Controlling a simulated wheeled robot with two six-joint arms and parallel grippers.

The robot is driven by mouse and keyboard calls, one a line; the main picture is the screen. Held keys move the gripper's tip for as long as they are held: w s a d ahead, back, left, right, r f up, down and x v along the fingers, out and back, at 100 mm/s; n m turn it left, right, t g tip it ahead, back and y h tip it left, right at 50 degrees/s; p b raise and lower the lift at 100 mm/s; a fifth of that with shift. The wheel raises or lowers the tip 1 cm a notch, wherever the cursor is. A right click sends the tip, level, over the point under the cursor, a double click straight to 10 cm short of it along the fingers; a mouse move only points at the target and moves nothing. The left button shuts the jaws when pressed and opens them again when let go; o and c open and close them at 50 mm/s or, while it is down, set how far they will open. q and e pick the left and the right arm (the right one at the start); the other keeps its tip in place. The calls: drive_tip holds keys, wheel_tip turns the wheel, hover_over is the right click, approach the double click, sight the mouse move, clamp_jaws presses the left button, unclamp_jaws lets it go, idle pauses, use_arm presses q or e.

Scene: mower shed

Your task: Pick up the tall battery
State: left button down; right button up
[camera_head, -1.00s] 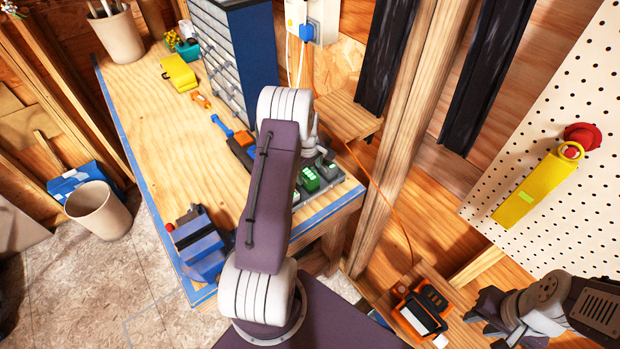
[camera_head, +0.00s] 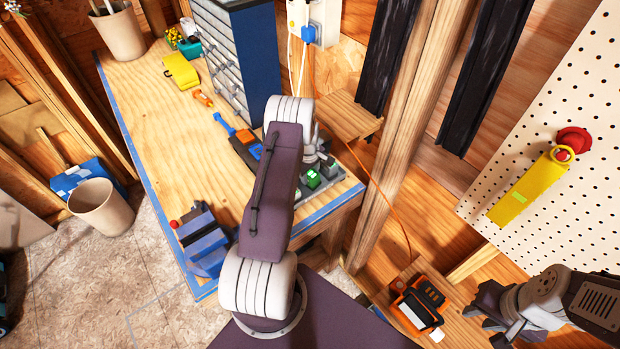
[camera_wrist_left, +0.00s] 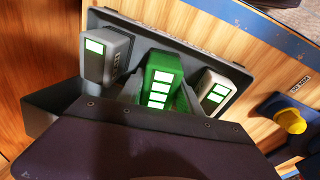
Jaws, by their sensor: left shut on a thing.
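A green battery (camera_wrist_left: 162,70) with several lit bars stands in the middle of the left wrist view, taller than its neighbours; I take it as the tall battery. My left gripper (camera_wrist_left: 158,98) is shut on it, with grey fingers along its sides. It still appears seated in the grey charger (camera_wrist_left: 222,57). Grey batteries stand at its left (camera_wrist_left: 104,52) and right (camera_wrist_left: 213,90). In the head view my left gripper (camera_head: 318,158) is over the charger at the bench's right edge, and my arm hides part of it. My right gripper (camera_head: 488,307) is at the lower right, apart from the batteries.
The wooden bench (camera_head: 165,130) carries a blue vise (camera_head: 203,240), a drawer cabinet (camera_head: 235,55) and a yellow item (camera_head: 181,72). An orange-and-black device (camera_head: 418,305) lies on a low shelf near my right gripper. A wooden post (camera_head: 410,130) stands right of the bench.

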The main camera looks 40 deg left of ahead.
sight(311, 172)
use_arm(q)
wheel_tip(311, 172, up, 6)
drive_tip(key=b, duration=0.4)
drive_tip(key=shift+w+d+r, duration=0.1)
drive_tip(key=shift+d+r, duration=0.05)
drive_tip(key=s+d+b, duration=0.2)
drive_tip(key=d+b, duration=0.1)
drive_tip(key=d, duration=0.6)
drive_tip(key=s+d+b, duration=0.3)
drive_tip(key=d+b, duration=0.1)
drive_tip(key=d, duration=0.6)
drive_tip(key=shift+s+r, duration=0.3)
drive_tip(key=shift+r, duration=0.05)
